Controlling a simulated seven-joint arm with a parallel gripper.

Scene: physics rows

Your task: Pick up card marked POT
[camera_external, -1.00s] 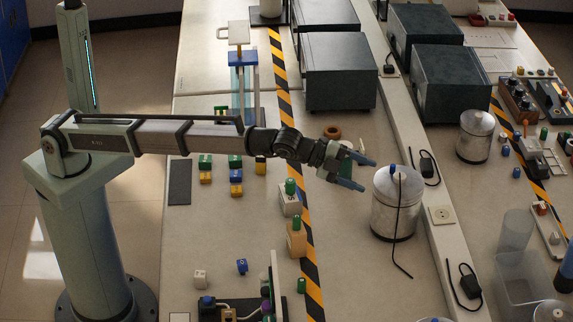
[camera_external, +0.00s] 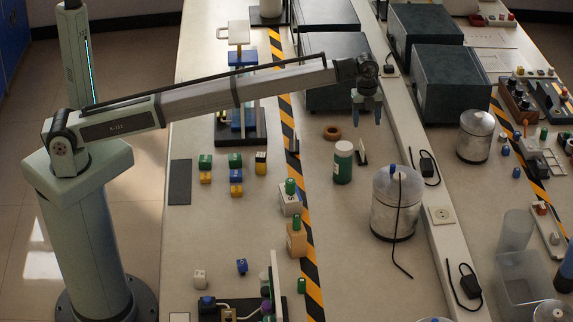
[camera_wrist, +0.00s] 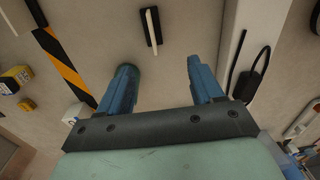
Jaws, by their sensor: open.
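A small pale card in a dark stand (camera_external: 361,152) stands upright on the bench, right of the striped tape. It also shows in the wrist view as a thin white edge on a dark base (camera_wrist: 152,28); its marking cannot be read. My gripper (camera_external: 367,110) points down above the bench, behind and above the card in the external view. Its blue fingers are open and empty in the wrist view (camera_wrist: 161,68), with the card beyond the gap between their tips.
A green jar with a white lid (camera_external: 343,163) stands just left of the card. A brown ring (camera_external: 332,132) lies behind it. A metal canister (camera_external: 396,205) stands at front right. A raised white trunking (camera_external: 408,140) runs along the right. Dark boxes (camera_external: 340,75) stand behind.

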